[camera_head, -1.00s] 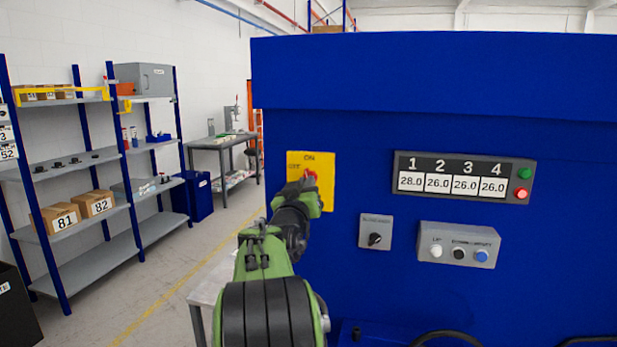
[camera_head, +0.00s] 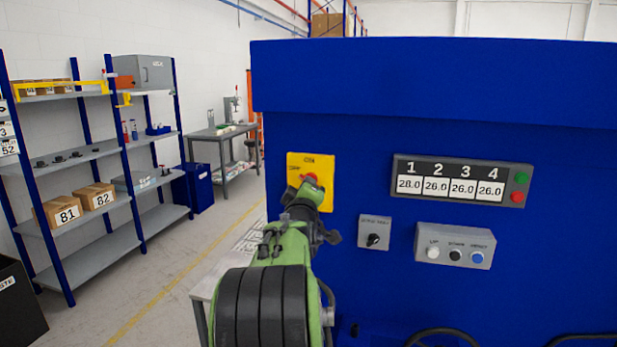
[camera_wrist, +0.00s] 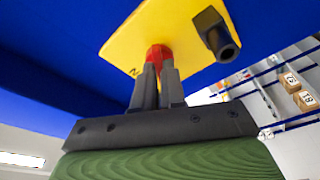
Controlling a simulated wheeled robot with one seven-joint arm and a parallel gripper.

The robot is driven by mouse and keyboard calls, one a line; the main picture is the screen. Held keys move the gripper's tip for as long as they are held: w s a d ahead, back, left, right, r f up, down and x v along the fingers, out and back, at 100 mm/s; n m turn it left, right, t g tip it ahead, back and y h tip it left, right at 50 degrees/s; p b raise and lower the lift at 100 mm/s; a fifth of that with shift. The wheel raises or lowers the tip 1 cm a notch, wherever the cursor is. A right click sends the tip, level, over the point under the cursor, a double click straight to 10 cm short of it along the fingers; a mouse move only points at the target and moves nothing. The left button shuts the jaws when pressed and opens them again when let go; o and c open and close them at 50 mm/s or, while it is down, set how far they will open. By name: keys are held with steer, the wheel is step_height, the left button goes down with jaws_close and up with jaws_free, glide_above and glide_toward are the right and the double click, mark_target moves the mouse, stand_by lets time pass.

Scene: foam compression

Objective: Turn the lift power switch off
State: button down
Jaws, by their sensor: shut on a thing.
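The lift power switch is a red knob (camera_head: 310,178) on a yellow plate (camera_head: 297,163) marked ON, fixed to the blue machine face. In the wrist view the red knob (camera_wrist: 158,53) sits between my two dark fingers, on the yellow plate (camera_wrist: 150,28). My gripper (camera_wrist: 157,75) is shut on the red knob. In the head view my gripper (camera_head: 304,190) reaches the lower part of the plate, and my wrist hides part of it. A black cylindrical part (camera_wrist: 216,34) stands out of the plate beside the knob.
On the blue machine (camera_head: 440,75), a numbered display (camera_head: 461,180), a selector knob box (camera_head: 374,232) and a three-button box (camera_head: 455,245) lie right of the switch. Shelves (camera_head: 90,150) with boxes stand far left. A grey workbench (camera_head: 222,134) stands behind.

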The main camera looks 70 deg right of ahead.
steer(key=n, duration=0.1)
steer(key=n+p, duration=0.1)
steer(key=n, duration=0.1)
steer(key=n+y, duration=0.1)
steer(key=shift+r+n, duration=0.3)
steer(key=shift+f+n+p, duration=0.1)
steer(key=shift+n+p, duration=0.25)
steer(key=shift+n, duration=0.55)
steer(key=shift+c, duration=2.2)
jaws_free()
steer(key=w+b+v, duration=0.1)
steer(key=b+v, duration=0.3)
steer(key=v, duration=0.3)
steer(key=shift+a, duration=0.15)
steer(key=shift+w, duration=0.15)
